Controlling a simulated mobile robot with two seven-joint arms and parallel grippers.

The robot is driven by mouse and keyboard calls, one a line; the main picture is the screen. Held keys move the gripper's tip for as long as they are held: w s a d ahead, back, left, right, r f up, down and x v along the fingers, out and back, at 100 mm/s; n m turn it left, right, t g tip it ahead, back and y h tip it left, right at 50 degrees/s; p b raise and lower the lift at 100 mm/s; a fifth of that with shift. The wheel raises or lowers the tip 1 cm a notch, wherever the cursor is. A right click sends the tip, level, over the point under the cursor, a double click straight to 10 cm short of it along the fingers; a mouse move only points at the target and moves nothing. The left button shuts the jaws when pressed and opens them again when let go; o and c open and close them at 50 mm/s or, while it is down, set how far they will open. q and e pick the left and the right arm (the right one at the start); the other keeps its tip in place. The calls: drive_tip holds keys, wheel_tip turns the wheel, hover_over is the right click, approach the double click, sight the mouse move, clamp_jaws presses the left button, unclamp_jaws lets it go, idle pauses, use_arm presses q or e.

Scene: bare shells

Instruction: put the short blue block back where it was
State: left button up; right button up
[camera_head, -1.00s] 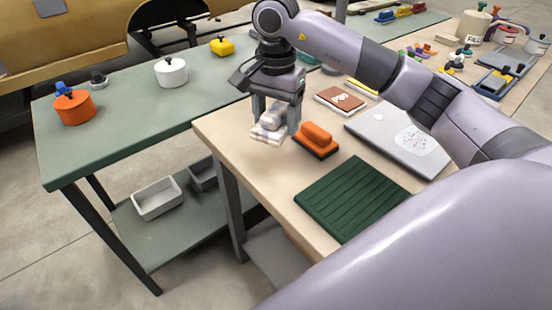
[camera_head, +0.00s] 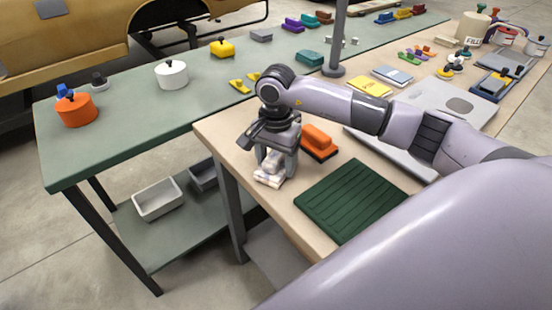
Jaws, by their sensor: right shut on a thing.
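My right gripper (camera_head: 274,162) is shut on a pale, whitish thing (camera_head: 269,178) with an uneven outline, at the near left edge of the wooden bench (camera_head: 232,130). I cannot tell whether that thing touches the bench top. A small blue thing (camera_head: 62,89) shows behind the orange pot (camera_head: 76,111) on the green table; I cannot tell whether it is the short blue block. My left gripper is not in view.
An orange brush (camera_head: 318,139) lies just right of my right gripper, and a dark green ridged mat (camera_head: 350,200) lies nearer. A post (camera_head: 338,40) rises behind the arm. Grey bins (camera_head: 157,198) stand below.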

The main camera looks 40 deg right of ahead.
sight(276, 155)
drive_tip(key=shift+f, duration=0.15)
drive_tip(key=o, duration=1)
drive_tip(key=shift+r, duration=0.4)
wheel_tip(276, 155, up, 12)
drive_tip(key=b, duration=0.1)
drive_tip(key=shift+f, duration=0.2)
